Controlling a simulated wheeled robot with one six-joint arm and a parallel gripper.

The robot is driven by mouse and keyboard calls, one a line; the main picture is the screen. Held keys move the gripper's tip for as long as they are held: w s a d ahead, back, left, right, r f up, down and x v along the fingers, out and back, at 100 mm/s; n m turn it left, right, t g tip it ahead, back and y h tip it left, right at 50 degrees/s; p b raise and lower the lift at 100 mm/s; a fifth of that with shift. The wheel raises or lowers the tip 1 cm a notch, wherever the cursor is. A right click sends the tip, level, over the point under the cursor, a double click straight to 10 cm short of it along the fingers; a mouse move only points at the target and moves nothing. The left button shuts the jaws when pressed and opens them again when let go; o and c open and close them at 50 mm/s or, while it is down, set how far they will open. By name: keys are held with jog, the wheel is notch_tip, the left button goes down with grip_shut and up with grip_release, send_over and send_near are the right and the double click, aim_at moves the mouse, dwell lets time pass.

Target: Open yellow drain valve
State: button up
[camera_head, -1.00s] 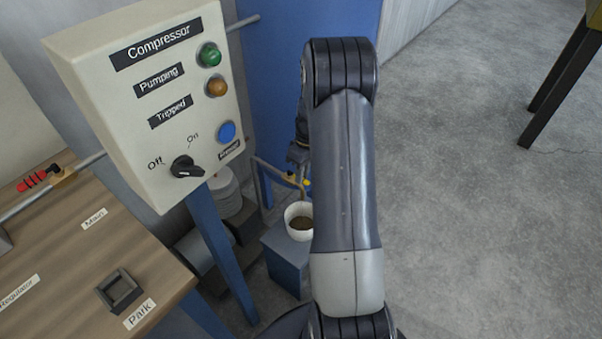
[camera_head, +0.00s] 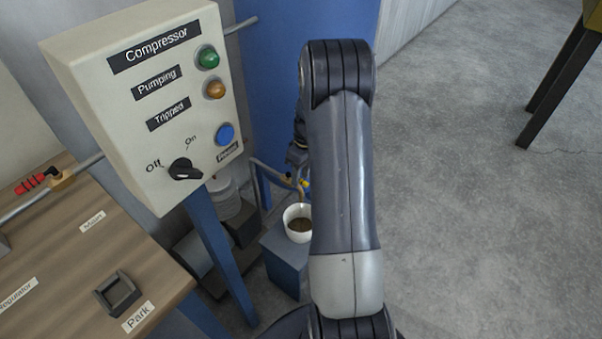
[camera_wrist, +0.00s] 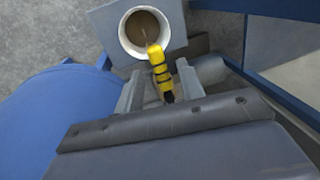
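The yellow drain valve handle (camera_wrist: 160,71), with dark bands, shows in the wrist view between the two fingers of my gripper (camera_wrist: 158,84). The fingers stand apart on either side of it, with small gaps seeming to remain. In the head view only a small yellow bit of the valve (camera_head: 302,184) shows beside my arm, above a white cup. My gripper (camera_head: 297,158) is mostly hidden there behind my arm. In the wrist view the white cup (camera_wrist: 124,38) holds brown liquid, and a thin streak shows above it near the handle tip.
The cup (camera_head: 288,229) stands on a blue-grey block (camera_head: 288,262). The compressor panel (camera_head: 100,100), with its knob (camera_head: 185,170) between Off and On, is left of my arm. A wooden bench (camera_head: 70,270) is at lower left. Open floor (camera_head: 460,200) lies right.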

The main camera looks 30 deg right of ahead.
notch_tip(320, 180, up, 11)
jog(key=d+p, duration=0.1)
jog(key=d, duration=0.1)
jog(key=shift+w+f+p, duration=0.2)
jog(key=shift+w+p, duration=0.1)
jog(key=shift+w, duration=0.15)
jog(key=shift+f, duration=0.1)
jog(key=f, duration=0.3)
jog(key=a+f+b, duration=0.1)
jog(key=f, duration=0.3)
jog(key=s+a+f, duration=0.1)
jog(key=f, duration=0.2)
jog(key=shift+f+b, duration=0.25)
jog(key=shift+b, duration=0.1)
jog(key=shift+a, duration=0.1)
jog(key=shift+r, duration=0.1)
